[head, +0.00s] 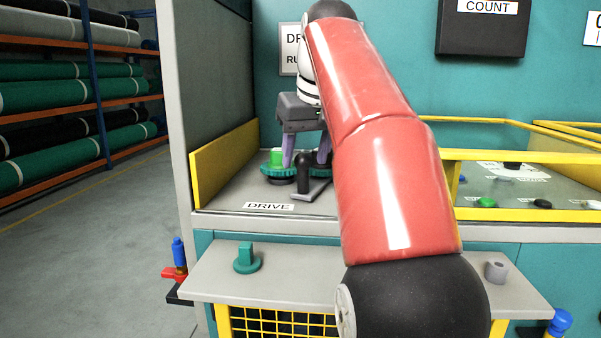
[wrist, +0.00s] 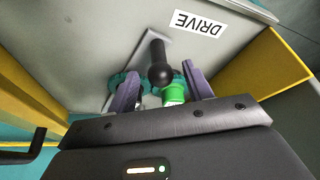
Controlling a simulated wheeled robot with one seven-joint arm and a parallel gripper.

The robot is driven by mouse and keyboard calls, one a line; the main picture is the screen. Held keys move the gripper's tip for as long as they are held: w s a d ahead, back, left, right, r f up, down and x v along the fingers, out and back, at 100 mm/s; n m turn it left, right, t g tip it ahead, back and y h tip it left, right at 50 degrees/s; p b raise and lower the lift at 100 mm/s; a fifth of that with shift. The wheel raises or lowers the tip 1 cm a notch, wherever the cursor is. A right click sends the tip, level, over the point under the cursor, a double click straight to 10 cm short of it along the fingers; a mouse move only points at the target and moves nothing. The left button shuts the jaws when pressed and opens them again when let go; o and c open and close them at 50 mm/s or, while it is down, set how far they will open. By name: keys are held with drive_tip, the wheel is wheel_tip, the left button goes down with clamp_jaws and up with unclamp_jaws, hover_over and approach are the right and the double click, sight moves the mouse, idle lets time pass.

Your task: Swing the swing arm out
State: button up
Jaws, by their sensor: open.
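The swing arm (head: 318,191) is a flat grey bar with an upright black post and round knob (head: 304,160) in the drive bay. In the wrist view the black knob (wrist: 160,74) shows between the finger lines, with the grey bar behind it. My gripper (head: 305,158) points down over the bay, its two purple fingers apart. In the wrist view my gripper (wrist: 160,70) is open and empty; I cannot tell whether the knob's top reaches between the fingertips. Teal gears (head: 278,170) sit behind the knob, the left one with a bright green hub (head: 275,157). My arm hides the bay's right part.
A yellow side wall (head: 223,163) bounds the bay on the left. A yellow-railed tray (head: 525,190) with small parts lies right. Netting rolls (head: 75,95) fill a rack far left.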

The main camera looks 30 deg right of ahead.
drive_tip(key=b+x, duration=0.1)
drive_tip(key=x, duration=0.3)
